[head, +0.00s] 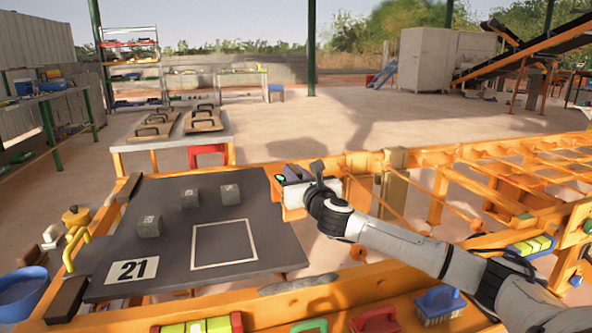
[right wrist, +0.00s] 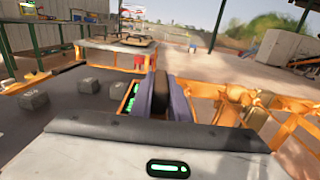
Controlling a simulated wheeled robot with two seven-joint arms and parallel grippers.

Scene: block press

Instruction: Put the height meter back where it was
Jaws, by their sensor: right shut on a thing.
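My right gripper (head: 293,173) reaches in from the right, above the orange frame at the right back edge of the dark board (head: 175,235). In the right wrist view its dark fingers (right wrist: 160,96) are shut on a narrow brown thing (right wrist: 159,86), which I take for the height meter. Most of it is hidden between the fingers, so its full shape and whether it touches the frame cannot be told. An orange part with green marks (right wrist: 127,100) shows just left of the fingers. My left gripper is not in view.
A table with handled boards (head: 172,142) stands behind. Tools, including a blue brush (head: 440,301), lie along the front.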

